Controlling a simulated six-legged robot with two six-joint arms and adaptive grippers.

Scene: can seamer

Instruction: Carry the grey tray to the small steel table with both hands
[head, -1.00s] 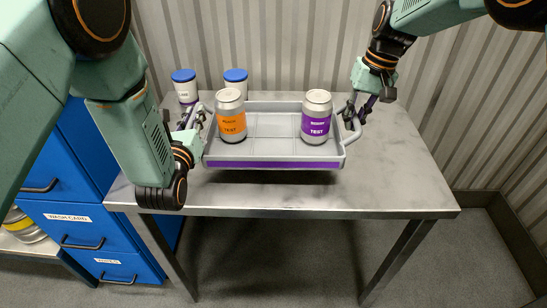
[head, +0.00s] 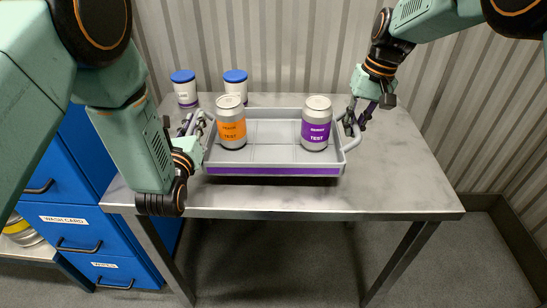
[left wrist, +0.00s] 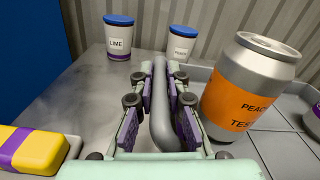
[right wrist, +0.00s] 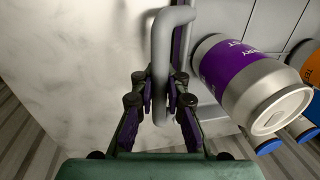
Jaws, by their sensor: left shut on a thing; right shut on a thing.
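The grey tray (head: 268,113) with a purple front band is level over the steel table (head: 400,190) in the head view. I cannot tell for sure whether it touches the tabletop. An orange-labelled can (head: 231,125) and a purple-labelled can (head: 316,125) stand upright in it. My left gripper (head: 198,124) is shut on the tray's left handle, and the left wrist view shows the handle bar (left wrist: 162,110) between its fingers. My right gripper (head: 352,124) is shut on the right handle (right wrist: 160,60), seen between its fingers in the right wrist view.
Two blue-lidded white tubs (head: 184,88) (head: 236,84) stand behind the tray. A blue drawer cabinet (head: 75,235) is at the left. A yellow object with a purple band (left wrist: 32,150) shows in the left wrist view. The tabletop right of the tray is clear; a corrugated wall stands behind.

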